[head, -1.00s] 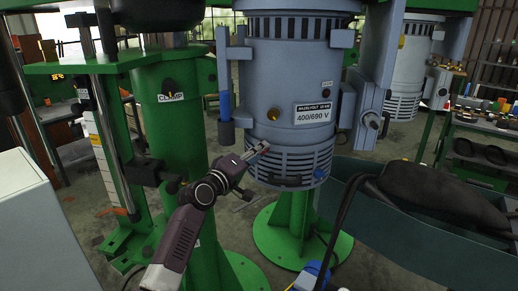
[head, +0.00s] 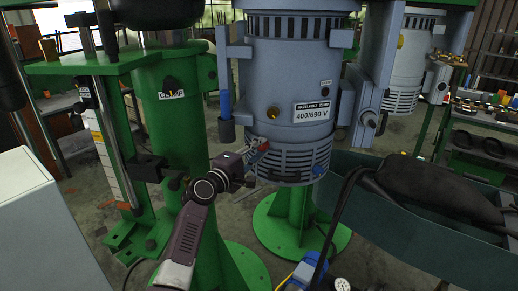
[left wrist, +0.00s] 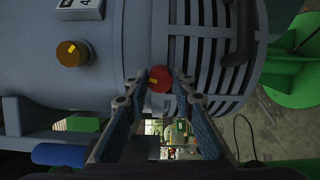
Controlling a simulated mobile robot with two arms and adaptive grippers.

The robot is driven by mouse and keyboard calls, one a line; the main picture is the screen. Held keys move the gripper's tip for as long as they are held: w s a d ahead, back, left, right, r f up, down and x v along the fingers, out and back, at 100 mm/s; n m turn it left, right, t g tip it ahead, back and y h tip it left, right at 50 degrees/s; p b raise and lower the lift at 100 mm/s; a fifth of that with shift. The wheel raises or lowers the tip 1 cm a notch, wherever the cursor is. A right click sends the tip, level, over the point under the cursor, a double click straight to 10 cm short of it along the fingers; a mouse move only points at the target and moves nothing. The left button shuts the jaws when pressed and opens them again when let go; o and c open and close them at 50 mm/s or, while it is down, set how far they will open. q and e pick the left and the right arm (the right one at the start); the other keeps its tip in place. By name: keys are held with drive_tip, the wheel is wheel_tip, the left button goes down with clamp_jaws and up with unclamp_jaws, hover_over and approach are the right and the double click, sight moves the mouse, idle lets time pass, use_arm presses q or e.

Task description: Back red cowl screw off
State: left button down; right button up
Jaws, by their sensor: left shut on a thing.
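The red cowl screw (head: 264,144) sits on the side of the grey motor housing (head: 290,90), just above the slotted cowl (head: 300,165). My left gripper (head: 257,151) reaches it from the lower left. In the left wrist view the red screw head (left wrist: 160,78), with a small yellow mark, lies between the fingertips of my left gripper (left wrist: 161,84). The fingers are shut on it. The screw's shank is hidden. My right gripper is out of view.
A brass-coloured plug (head: 272,114) is on the housing above the screw. A green clamp stand (head: 180,130) is close on the left. A blue-green trough (head: 400,215) with a black object (head: 430,185) lies to the right. A white cabinet (head: 45,230) is at front left.

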use_arm(q)
drive_tip(key=shift+a+r, duration=0.1)
drive_tip(key=shift+r, duration=0.3)
drive_tip(key=c, duration=1.7)
unclamp_jaws()
drive_tip(key=shift+o, duration=0.4)
drive_tip(key=shift+f, duration=0.15)
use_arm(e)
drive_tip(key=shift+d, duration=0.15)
use_arm(q)
drive_tip(key=shift+s+a+f, duration=0.2)
drive_tip(key=shift+s+a, duration=0.1)
drive_tip(key=shift+s, duration=0.2)
drive_tip(key=v, duration=1)
drive_tip(key=shift+s+a, duration=0.2)
drive_tip(key=shift+s, duration=0.15)
